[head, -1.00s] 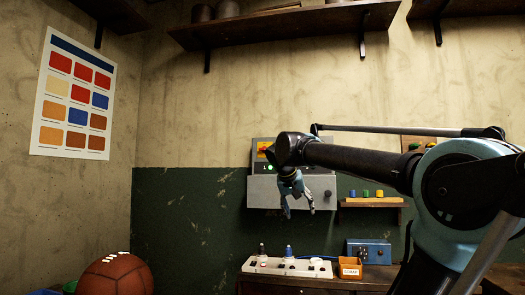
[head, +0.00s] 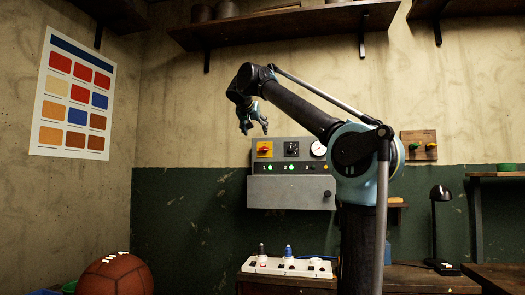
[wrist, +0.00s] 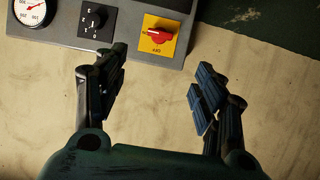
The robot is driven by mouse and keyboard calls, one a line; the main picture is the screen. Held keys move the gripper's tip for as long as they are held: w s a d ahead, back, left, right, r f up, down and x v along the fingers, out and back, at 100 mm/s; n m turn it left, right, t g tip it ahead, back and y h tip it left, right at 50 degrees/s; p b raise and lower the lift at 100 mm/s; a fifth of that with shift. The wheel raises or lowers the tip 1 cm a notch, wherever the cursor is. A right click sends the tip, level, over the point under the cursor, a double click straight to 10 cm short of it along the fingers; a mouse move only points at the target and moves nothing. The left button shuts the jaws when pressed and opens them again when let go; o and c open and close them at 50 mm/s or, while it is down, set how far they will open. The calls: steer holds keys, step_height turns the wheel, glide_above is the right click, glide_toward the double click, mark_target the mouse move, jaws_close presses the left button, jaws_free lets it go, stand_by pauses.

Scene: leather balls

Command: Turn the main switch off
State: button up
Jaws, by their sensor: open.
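The main switch appears to be the red rotary knob on a yellow plate (head: 264,148), at the upper left of the grey wall panel (head: 290,190). In the wrist view the red knob (wrist: 160,36) lies roughly crosswise on its yellow plate, with "OFF" lettering at the plate's lower edge. My gripper (head: 253,128) is raised just above the panel's top left, fingers pointing down. In the wrist view my gripper (wrist: 162,65) is open and empty. The knob shows beyond the gap between the fingers and does not appear touched.
Beside the switch are a black selector dial (head: 291,148) and a round gauge (head: 318,149), with lit green lamps (head: 289,168) below. A white power strip (head: 287,266) stands on the bench under the panel. A wooden shelf (head: 285,24) hangs above.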

mark_target(264, 148)
steer(key=x, duration=1.6)
steer(key=shift+s+f, duration=0.15)
steer(key=c, duration=1.1)
